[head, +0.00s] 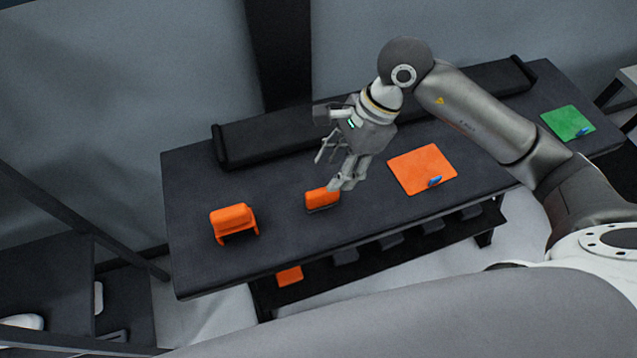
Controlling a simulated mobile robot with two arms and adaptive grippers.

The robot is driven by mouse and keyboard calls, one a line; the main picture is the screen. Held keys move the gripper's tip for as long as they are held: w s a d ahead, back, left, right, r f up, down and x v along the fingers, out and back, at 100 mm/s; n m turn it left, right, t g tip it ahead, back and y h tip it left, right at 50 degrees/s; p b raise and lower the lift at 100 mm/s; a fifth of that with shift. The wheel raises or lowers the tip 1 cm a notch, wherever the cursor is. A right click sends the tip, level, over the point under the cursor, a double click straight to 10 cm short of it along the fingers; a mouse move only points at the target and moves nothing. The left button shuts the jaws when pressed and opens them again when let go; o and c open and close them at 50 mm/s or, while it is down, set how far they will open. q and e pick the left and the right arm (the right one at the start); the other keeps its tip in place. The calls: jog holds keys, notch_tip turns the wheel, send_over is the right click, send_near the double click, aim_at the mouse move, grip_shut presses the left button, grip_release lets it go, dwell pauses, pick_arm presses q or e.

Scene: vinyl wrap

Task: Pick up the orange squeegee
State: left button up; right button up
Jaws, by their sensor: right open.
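A small orange block-shaped piece with a dark lower edge (322,197), which looks like the squeegee, lies on the dark table (275,245) near its middle. My right gripper (333,173) is open, just above and behind this piece, with its fingers pointing down. One finger overlaps the piece's right end in the picture; I cannot tell whether they touch. Nothing shows between the fingers. My left gripper is not in view.
A larger orange piece with legs (232,218) stands to the left. An orange sheet (421,168) with a small blue item lies to the right, a green sheet (568,122) farther right. A long black raised bar (265,140) runs along the back.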

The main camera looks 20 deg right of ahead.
aim_at(323, 197)
jog(key=x, duration=0.3)
jog(key=shift+s+a+f, duration=0.1)
jog(key=shift+s+a, duration=0.05)
jog(key=shift+s, duration=0.2)
jog(key=shift+a+f, duration=0.1)
jog(key=shift+f, duration=0.1)
jog(key=p+x, duration=0.2)
jog(key=x, duration=0.3)
jog(key=shift+f, duration=0.15)
jog(key=shift+c, duration=1.4)
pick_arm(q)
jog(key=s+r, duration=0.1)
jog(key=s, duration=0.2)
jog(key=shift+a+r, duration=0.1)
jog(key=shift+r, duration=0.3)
pick_arm(e)
grip_shut()
